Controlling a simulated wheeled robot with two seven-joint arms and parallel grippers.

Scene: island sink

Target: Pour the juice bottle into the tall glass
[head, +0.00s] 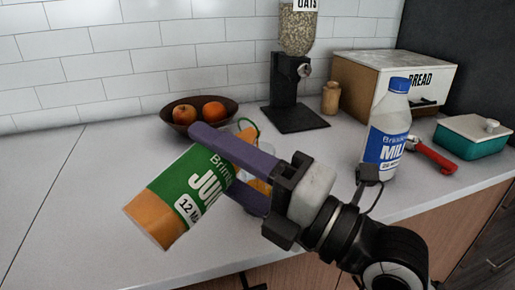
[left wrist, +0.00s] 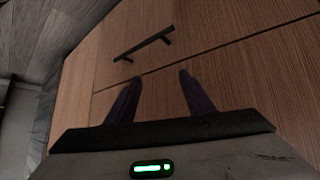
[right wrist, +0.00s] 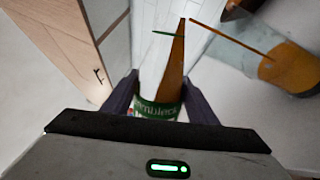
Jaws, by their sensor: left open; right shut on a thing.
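The juice bottle (head: 182,190), with a green label and orange juice inside, is tipped over above the counter. My right gripper (head: 222,165) is shut around it. Its green-rimmed mouth points up and right in the head view. In the right wrist view the bottle (right wrist: 160,108) shows between the fingers, and a thin orange stream runs from its mouth to the tall glass (right wrist: 290,68). The glass holds some orange juice. In the head view the glass (head: 261,187) is mostly hidden behind the right gripper. My left gripper (left wrist: 157,85) is open and empty, facing a wooden cabinet front.
A fruit bowl (head: 177,127) and an oats dispenser (head: 293,85) stand behind. A milk bottle (head: 387,130), bread box (head: 374,85), red-handled tool (head: 433,157) and teal dish (head: 470,140) are on the right. The counter's left side is clear. A dark handle (left wrist: 143,46) is on the cabinet.

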